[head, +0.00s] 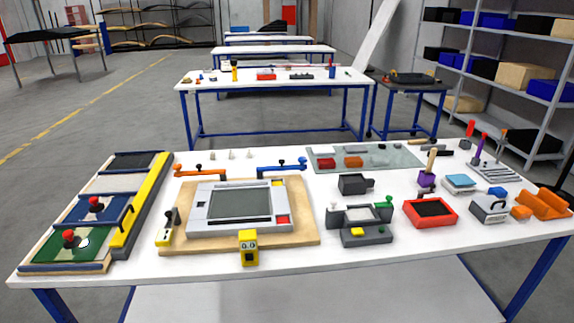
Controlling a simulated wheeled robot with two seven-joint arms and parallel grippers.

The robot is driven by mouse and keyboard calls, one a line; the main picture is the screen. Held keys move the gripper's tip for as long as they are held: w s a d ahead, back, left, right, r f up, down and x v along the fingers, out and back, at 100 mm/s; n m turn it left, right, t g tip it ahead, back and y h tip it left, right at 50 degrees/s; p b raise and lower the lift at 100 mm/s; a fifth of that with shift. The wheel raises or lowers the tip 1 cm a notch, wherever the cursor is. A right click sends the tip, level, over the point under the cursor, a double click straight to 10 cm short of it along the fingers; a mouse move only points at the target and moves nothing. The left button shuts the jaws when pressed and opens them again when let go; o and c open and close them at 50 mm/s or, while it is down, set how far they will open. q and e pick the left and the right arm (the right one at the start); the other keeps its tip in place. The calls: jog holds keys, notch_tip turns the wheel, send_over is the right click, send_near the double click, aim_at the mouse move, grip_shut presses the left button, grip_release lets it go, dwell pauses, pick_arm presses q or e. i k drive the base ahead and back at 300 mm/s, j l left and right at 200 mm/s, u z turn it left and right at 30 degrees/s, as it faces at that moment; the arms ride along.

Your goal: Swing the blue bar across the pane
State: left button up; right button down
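The blue bar (288,168) lies at the back right of a wooden board, behind a grey frame (195,210). It runs roughly left to right, with a small dark knob on it. The pane (240,203), a dark grey-green rectangle, is set in the middle of that frame. The blue bar is beyond the pane's far edge and not over it. An orange bar (205,174) with a dark knob lies at the board's back left. Neither of my grippers is in view.
A yellow block with a face (248,248) stands at the board's front edge. Left are coloured panels with red knobs and a yellow rail (140,208). Right are a grey device (366,235), a red tray (430,222) and several tools. A greenish sheet (400,160) lies behind.

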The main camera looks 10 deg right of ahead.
aim_at(281, 161)
jog(key=i+j, duration=0.1)
jog(key=i, duration=0.5)
jog(key=i+j, duration=0.1)
jog(key=i, duration=0.45)
jog(key=z, duration=0.05)
